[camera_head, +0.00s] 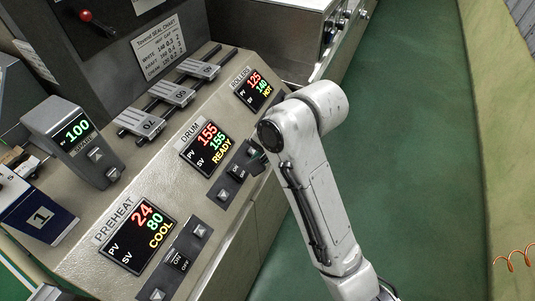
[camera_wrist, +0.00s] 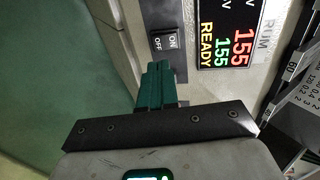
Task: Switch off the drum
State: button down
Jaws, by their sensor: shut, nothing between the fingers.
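The drum display (camera_head: 205,147) in the head view reads 155 over 155 and READY. It also shows in the wrist view (camera_wrist: 228,38). The drum's black ON/OFF rocker switch (camera_head: 237,173) sits on the dark strip beside the display; in the wrist view the switch (camera_wrist: 165,42) has its ON and OFF labels readable. My gripper (camera_head: 257,161) is at the drum strip, its fingers mostly hidden by the arm in the head view. In the wrist view its green fingers (camera_wrist: 158,70) are shut and empty, tips just below the switch in the picture. Contact cannot be told.
The preheat display (camera_head: 142,234) reads 24, 80, COOL, with its own switch (camera_head: 177,260). The rollers display (camera_head: 253,89) reads HOT. Green floor (camera_head: 420,150) is clear at right.

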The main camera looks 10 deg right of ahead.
aim_at(243, 172)
jog(key=x, duration=0.6)
jog(key=shift+w+a+f, duration=0.1)
jog(key=shift+a+f, duration=0.05)
jog(key=shift+f, duration=0.1)
